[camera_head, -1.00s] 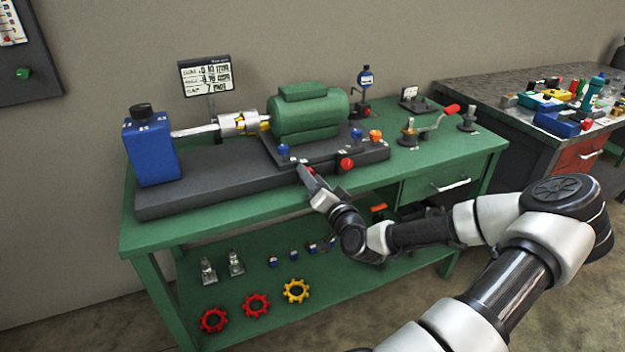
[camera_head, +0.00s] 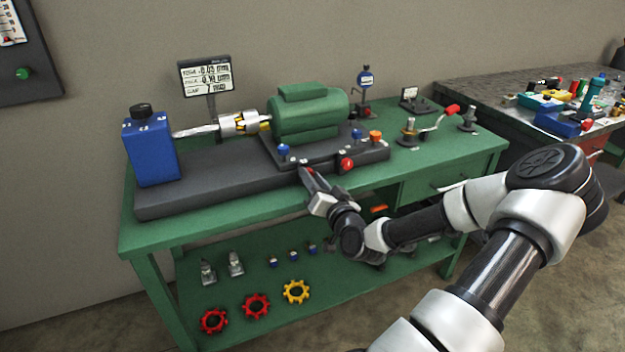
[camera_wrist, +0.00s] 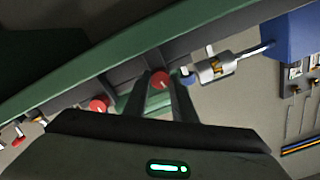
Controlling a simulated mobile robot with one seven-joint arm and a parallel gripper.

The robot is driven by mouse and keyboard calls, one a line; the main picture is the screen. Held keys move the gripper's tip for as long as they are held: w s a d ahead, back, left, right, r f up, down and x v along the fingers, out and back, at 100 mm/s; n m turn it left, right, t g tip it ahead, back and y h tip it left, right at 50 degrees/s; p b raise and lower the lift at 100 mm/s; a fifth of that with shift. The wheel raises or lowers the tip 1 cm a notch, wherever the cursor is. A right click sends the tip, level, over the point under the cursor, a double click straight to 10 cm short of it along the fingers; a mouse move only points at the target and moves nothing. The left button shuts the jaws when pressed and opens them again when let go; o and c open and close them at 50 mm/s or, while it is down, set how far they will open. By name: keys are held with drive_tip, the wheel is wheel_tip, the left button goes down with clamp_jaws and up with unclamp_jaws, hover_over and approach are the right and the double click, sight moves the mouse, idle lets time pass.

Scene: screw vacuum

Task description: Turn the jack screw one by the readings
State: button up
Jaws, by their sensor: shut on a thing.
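The green motor (camera_head: 308,115) sits on the dark base (camera_head: 215,180), joined by a coupling (camera_head: 240,124) to the blue unit (camera_head: 152,148). My gripper (camera_head: 306,172) is at the front edge of the motor's mount, shut on a red jack screw knob (camera_wrist: 160,79), which shows between the fingers in the wrist view. Another red knob (camera_head: 346,164) stands to its right; it also shows in the wrist view (camera_wrist: 97,105). The readout (camera_head: 206,77) is small; its top line looks like -0.03 mm and its second about 0.10 mm, sign unclear.
Blue knobs (camera_head: 283,150) and an orange knob (camera_head: 376,136) stand on the mount.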

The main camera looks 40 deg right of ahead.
drive_tip(key=n+b, duration=0.1)
drive_tip(key=n, duration=0.2)
drive_tip(key=shift+a+f+n, duration=0.1)
drive_tip(key=shift+n, duration=0.3)
drive_tip(key=n+b, duration=0.1)
drive_tip(key=n, duration=0.2)
drive_tip(key=shift+n, duration=0.3)
drive_tip(key=n, duration=0.3)
drive_tip(key=shift+b, duration=0.35)
drive_tip(key=shift+n, duration=1.3)
drive_tip(key=o, duration=1)
drive_tip(key=shift+o, duration=0.2)
drive_tip(key=shift+n, duration=0.3)
